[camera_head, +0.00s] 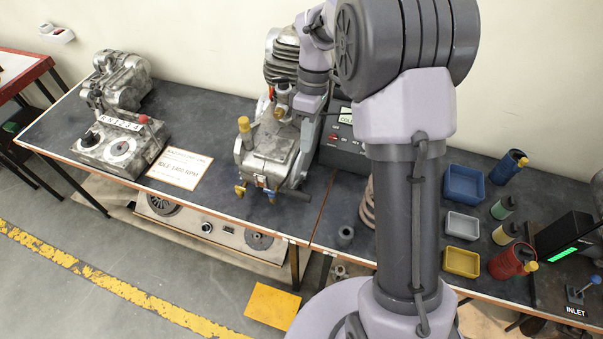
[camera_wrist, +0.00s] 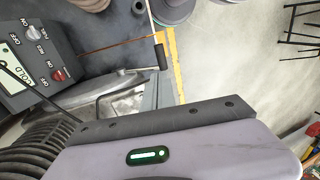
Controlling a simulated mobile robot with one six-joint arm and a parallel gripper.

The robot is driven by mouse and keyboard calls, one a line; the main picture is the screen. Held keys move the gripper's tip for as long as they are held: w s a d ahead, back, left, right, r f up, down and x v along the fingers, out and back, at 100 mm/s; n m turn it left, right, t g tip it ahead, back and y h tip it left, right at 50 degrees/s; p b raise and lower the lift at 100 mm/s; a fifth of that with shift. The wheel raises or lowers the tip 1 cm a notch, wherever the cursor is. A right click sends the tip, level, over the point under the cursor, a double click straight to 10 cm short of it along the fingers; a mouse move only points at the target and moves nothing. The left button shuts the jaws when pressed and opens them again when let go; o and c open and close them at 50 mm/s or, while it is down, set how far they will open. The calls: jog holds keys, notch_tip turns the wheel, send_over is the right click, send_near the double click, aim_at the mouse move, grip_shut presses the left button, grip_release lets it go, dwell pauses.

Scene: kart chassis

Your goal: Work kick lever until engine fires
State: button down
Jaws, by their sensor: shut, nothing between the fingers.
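The engine (camera_head: 270,150) stands on the dark bench, its finned cylinder (camera_head: 284,50) behind my arm. In the wrist view, a bare metal lever with a black grip (camera_wrist: 161,57), apparently the kick lever, sticks out past the engine casing (camera_wrist: 115,100). A dark bar at the engine's lower right (camera_head: 296,193) may be the same lever; I cannot tell. My gripper (camera_wrist: 155,125) fills the lower wrist view, with a dark plate and a green light. It is shut and empty, beside the engine, with a visible gap to the black grip.
A control box (camera_wrist: 35,55) with fuel and ON/OFF switches and a display reading COLD stands beside the engine. Another engine unit (camera_head: 118,85) sits at left. Blue (camera_head: 464,184), grey and yellow trays and several bottles stand at right. A placard (camera_head: 180,168) lies on the bench.

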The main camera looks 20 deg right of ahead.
aim_at(301, 193)
jog(key=b+x, duration=0.4)
jog(key=x, duration=1)
jog(key=shift+b, duration=0.4)
